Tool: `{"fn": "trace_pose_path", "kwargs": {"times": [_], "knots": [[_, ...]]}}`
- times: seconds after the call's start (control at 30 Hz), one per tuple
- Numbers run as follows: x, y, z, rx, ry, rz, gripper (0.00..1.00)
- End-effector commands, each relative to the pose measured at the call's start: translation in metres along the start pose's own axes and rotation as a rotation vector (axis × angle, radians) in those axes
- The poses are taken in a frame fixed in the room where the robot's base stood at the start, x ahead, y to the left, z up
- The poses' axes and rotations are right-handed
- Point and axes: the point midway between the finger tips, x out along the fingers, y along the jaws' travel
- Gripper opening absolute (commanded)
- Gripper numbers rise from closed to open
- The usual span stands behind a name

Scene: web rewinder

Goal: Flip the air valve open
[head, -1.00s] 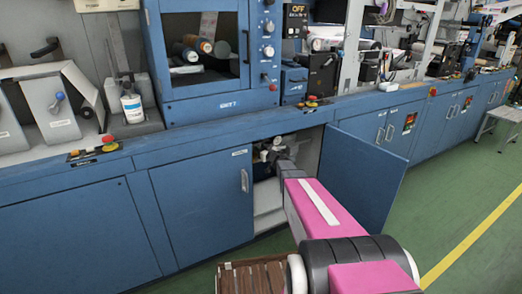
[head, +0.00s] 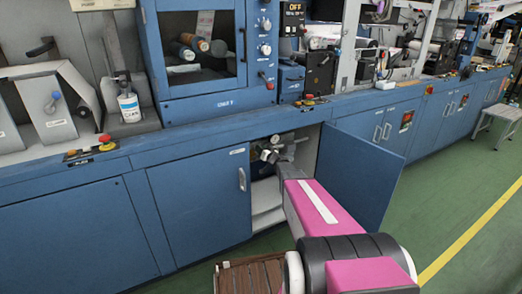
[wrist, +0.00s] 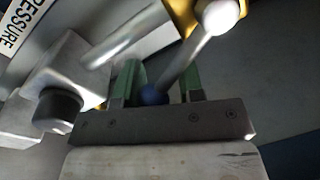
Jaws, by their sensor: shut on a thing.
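The air valve's lever (wrist: 184,66) is a thin metal rod in the wrist view. It runs slantwise from a pale rounded end at upper right, beside a brass-coloured part, to a blue ball tip (wrist: 153,95). My gripper (wrist: 160,82) has two green fingers, one on each side of the lever near the blue ball, and is shut on it. In the head view, my pink arm reaches into an open blue cabinet, where the valve fittings (head: 268,153) show small and grey. My gripper's fingers and the lever cannot be made out there.
The cabinet door (head: 360,180) stands open to the right of my arm. A closed blue door (head: 200,200) is on the left. In the wrist view, a dark round knob (wrist: 58,110) on a metal block and a PRESSURE label (wrist: 18,25) are close on the left.

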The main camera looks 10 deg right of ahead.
Motion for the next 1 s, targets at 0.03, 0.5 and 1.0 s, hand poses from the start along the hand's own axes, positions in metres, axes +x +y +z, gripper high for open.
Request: {"fn": "trace_pose_path", "kwargs": {"times": [0.03,0.5,1.0], "knots": [[-0.001,0.002,0.005,-0.013,-0.012,0.006,0.00],[0.000,0.003,0.003,-0.009,-0.007,0.007,0.59],[-0.040,-0.001,0.001,-0.007,-0.005,0.004,0.59]]}}
